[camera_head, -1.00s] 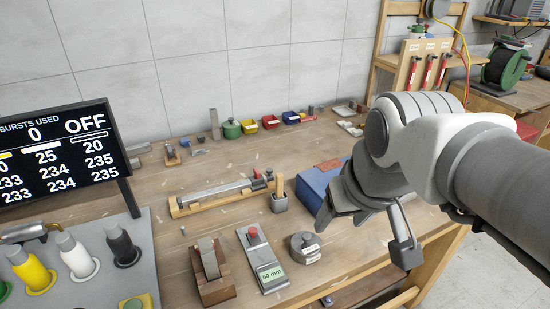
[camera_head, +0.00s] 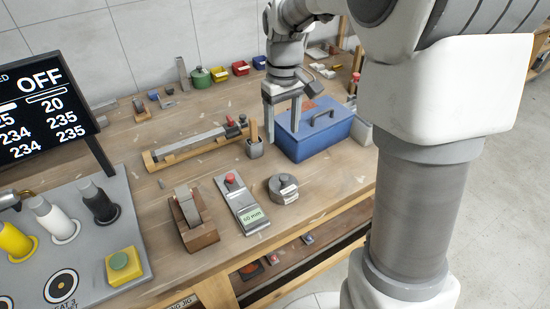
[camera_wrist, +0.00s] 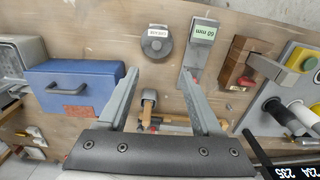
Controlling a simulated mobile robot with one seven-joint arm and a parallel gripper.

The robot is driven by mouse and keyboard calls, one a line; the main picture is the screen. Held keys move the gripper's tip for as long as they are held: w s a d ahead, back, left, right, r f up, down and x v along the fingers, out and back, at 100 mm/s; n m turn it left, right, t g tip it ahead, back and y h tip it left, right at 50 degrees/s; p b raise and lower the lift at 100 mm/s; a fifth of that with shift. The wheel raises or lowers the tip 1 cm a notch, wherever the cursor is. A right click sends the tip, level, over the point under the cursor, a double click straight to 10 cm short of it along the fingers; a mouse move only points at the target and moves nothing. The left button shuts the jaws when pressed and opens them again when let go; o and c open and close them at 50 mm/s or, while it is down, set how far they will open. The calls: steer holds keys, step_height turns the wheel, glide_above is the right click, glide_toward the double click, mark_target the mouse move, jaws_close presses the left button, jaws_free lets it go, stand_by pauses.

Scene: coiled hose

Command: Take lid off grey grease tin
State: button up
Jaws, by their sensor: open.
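The grey grease tin (camera_head: 283,188) is a low round tin with a white label, standing on the workbench right of the gauge with the red button. Its lid appears to be on, with a small knob or dark centre on top. In the wrist view the tin (camera_wrist: 157,42) lies beyond my fingertips, roughly in line with the gap between them. My gripper (camera_head: 283,136) is open and empty, pointing down above the bench, behind the tin and by the left end of the blue toolbox. Its two fingers (camera_wrist: 158,80) are spread wide in the wrist view.
The blue toolbox (camera_head: 325,135) stands behind and right of the tin. The gauge (camera_head: 241,203) and a brown wooden block holder (camera_head: 194,222) stand to its left. Bare bench surrounds the tin's front.

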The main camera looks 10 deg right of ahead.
glide_above(284, 177)
steer(key=f, duration=1)
steer(key=shift+s+a+f+b, duration=0.15)
steer(key=shift+a+f+b, duration=0.2)
steer(key=shift+f+b, duration=0.05)
steer(key=shift+d+f, duration=0.15)
steer(key=shift+f, duration=1.2)
steer(key=shift+d+f, duration=0.15)
steer(key=shift+f, duration=1.2)
jaws_close()
